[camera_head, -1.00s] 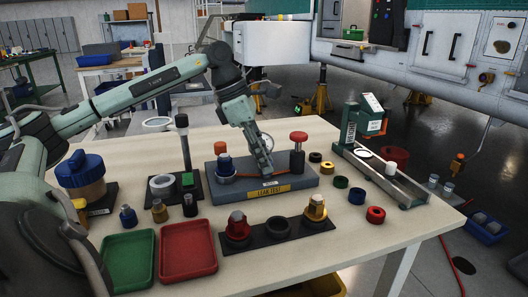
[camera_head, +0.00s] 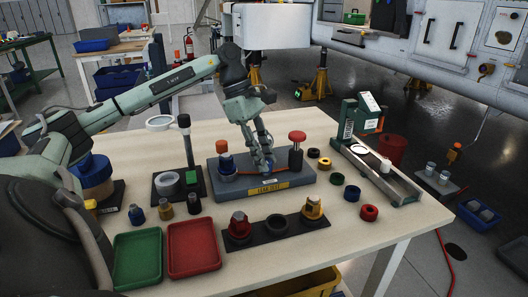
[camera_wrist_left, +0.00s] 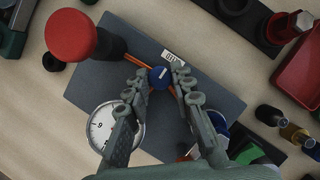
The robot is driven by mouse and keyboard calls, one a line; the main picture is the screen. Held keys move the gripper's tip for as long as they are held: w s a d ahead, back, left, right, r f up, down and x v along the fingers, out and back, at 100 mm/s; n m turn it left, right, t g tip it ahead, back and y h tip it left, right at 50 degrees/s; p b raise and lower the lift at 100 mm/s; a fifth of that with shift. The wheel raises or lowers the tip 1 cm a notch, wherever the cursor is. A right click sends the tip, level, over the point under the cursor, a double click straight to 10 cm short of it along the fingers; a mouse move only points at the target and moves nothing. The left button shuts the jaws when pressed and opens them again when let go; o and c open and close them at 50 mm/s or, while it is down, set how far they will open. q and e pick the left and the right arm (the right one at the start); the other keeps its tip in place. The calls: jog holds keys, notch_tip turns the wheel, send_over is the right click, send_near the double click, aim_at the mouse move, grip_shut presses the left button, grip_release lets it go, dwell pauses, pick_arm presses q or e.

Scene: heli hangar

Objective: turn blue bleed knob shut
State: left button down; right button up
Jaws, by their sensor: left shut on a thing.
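The grey leak test block (camera_head: 232,189) with a yellow label sits on the bench. In the left wrist view, the small round blue bleed knob (camera_wrist_left: 159,77) with a white mark stands on the block, on the line of an orange hose. My left gripper (camera_head: 266,168) reaches down over the block's middle, and its two fingers (camera_wrist_left: 158,76) are shut on the knob from either side. In the head view the fingers mostly hide the knob. My right gripper is in neither view.
A round gauge (camera_wrist_left: 103,125) shows beside the left finger. A black strip with fittings (camera_head: 276,229) and red (camera_head: 194,249) and green (camera_head: 137,262) trays lie in front.

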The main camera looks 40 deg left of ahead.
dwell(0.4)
pick_arm(q)
jog(key=c, duration=1.3)
grip_release()
jog(key=v, duration=1.2)
